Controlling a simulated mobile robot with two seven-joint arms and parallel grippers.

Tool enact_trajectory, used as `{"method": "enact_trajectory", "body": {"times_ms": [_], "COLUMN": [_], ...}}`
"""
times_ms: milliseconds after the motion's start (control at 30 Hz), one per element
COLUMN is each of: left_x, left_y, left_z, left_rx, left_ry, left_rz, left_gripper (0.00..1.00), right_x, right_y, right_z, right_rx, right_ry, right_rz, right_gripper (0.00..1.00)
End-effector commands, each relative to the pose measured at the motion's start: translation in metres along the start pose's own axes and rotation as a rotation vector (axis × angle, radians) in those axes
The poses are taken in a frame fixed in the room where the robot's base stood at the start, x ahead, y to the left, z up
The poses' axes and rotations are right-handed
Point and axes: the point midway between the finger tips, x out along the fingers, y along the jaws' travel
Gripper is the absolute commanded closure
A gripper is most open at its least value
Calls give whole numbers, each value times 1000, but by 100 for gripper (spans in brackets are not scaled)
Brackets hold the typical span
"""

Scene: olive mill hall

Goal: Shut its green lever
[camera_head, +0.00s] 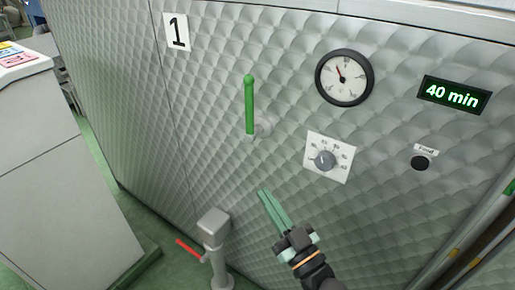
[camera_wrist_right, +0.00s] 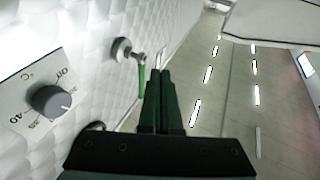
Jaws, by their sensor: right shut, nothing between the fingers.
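My right gripper (camera_head: 263,191) is shut and empty. In the head view its green fingers point up and left, below the lever and apart from it. My left gripper is not in view.
A grey post (camera_head: 214,225) with a red lever (camera_head: 189,249) stands low left of my gripper. A grey cabinet (camera_head: 65,180) is at left.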

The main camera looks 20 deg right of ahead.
Motion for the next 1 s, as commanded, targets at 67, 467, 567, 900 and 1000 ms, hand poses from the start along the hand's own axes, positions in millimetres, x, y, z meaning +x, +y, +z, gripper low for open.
{"method": "enact_trajectory", "body": {"times_ms": [67,467,567,900,1000], "left_x": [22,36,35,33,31], "left_y": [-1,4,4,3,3], "left_z": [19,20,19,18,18], "left_rx": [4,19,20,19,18], "left_ry": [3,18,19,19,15], "left_rz": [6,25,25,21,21], "left_gripper": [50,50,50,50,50], "right_x": [5,6,6,19,34], "right_y": [7,24,24,25,27], "right_z": [-14,-73,-74,-81,-89], "right_rx": [-13,-21,-21,-22,-22], "right_ry": [163,466,464,465,467], "right_rz": [21,94,94,95,95], "right_gripper": [100,100,100,100,100]}}
